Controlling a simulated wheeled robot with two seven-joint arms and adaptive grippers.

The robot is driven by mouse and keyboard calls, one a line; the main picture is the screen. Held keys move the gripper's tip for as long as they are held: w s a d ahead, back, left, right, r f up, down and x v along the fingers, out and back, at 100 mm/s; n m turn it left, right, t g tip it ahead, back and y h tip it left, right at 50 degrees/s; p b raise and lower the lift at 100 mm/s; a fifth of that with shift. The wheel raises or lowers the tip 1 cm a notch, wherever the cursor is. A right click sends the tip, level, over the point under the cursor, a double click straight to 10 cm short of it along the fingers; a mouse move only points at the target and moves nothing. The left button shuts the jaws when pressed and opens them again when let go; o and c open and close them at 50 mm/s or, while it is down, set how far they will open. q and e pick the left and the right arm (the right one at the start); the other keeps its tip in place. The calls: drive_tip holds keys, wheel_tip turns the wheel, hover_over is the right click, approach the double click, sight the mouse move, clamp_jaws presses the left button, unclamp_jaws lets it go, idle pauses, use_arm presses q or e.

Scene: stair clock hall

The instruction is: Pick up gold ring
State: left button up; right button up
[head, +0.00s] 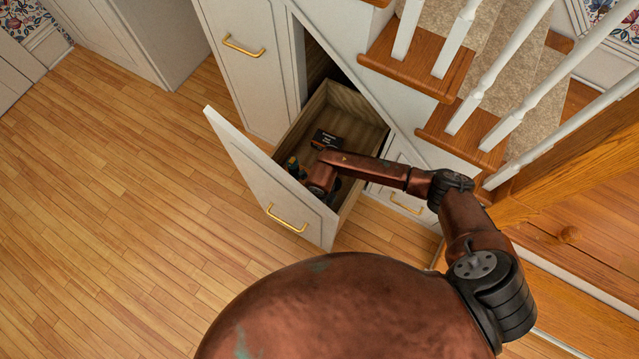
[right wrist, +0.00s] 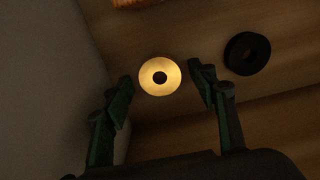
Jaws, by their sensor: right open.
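The gold ring (right wrist: 160,76) lies flat on the wooden drawer bottom in the right wrist view, a bright yellow disc with a dark hole. My right gripper (right wrist: 161,88) is open, its two dark green fingers apart on either side of the ring's near edge in the picture; I cannot tell its height above the ring. In the head view my right arm reaches down into the open drawer (head: 342,212), and the ring is hidden there. The right gripper's fingers are hard to make out in that view. My left gripper is not in view.
An orange-brown object (right wrist: 130,3) shows at the top edge. The drawer front (head: 270,185) and staircase (head: 420,70) flank the arm. Wooden floor on the left is clear.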

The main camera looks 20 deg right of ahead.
drive_tip(key=shift+f, duration=0.15)
drive_tip(key=c, duration=1.3)
